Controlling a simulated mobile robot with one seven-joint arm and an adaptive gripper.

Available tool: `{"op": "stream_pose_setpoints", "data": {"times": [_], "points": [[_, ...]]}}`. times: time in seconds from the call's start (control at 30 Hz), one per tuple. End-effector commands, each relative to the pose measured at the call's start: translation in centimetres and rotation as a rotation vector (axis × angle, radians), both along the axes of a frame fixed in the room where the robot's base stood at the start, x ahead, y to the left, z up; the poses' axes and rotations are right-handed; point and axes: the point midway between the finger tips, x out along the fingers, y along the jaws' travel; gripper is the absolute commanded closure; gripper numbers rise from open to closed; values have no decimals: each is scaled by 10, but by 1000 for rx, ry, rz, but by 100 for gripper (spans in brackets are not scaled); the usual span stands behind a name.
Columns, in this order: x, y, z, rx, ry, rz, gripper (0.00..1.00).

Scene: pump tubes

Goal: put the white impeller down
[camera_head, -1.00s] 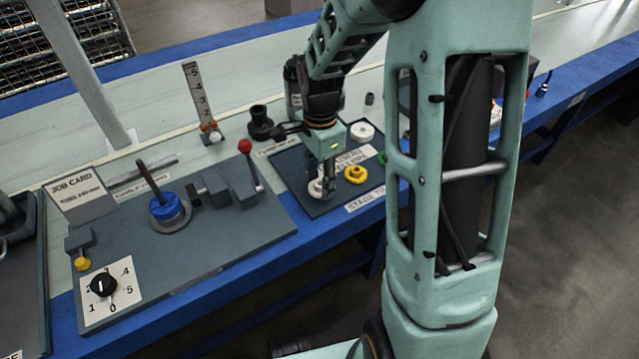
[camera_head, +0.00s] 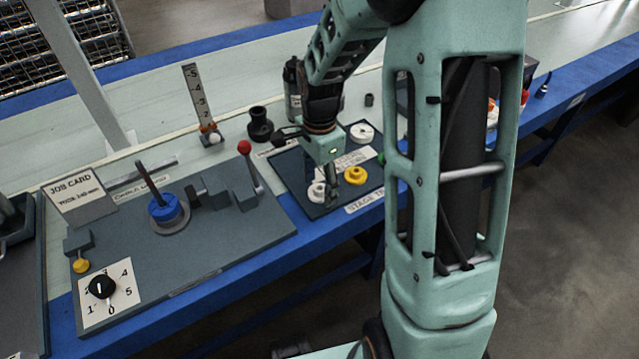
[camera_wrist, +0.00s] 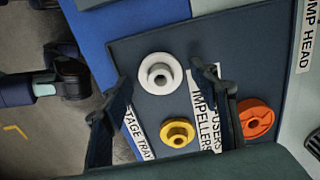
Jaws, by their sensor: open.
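The white impeller (camera_head: 317,192), a flanged ring with a central hub, lies flat on the dark stage tray (camera_head: 304,171). In the wrist view the white impeller (camera_wrist: 160,73) is fully visible on the tray, in line with the gap between my fingers. My gripper (camera_head: 331,187) is open and empty, just above and beside the impeller. In the wrist view its two fingers (camera_wrist: 162,92) stand wide apart, with the impeller beyond their tips.
A yellow wheel (camera_head: 355,176) lies close to the right of the impeller, and an orange one (camera_wrist: 255,118) shows in the wrist view. Another white part (camera_head: 362,133) lies at the tray's back. A red-knobbed lever (camera_head: 245,147) stands to the left.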

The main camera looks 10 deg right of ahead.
Motion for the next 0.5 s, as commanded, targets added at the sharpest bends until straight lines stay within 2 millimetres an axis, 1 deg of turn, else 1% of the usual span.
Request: {"op": "stream_pose_setpoints", "data": {"times": [0.03,0.17,0.3,0.5], "points": [[1,0,9,0,-2,0,45],[1,0,35,-1,-4,0,45],[1,0,67,0,-5,1,45],[1,0,103,-1,-4,0,45]]}}
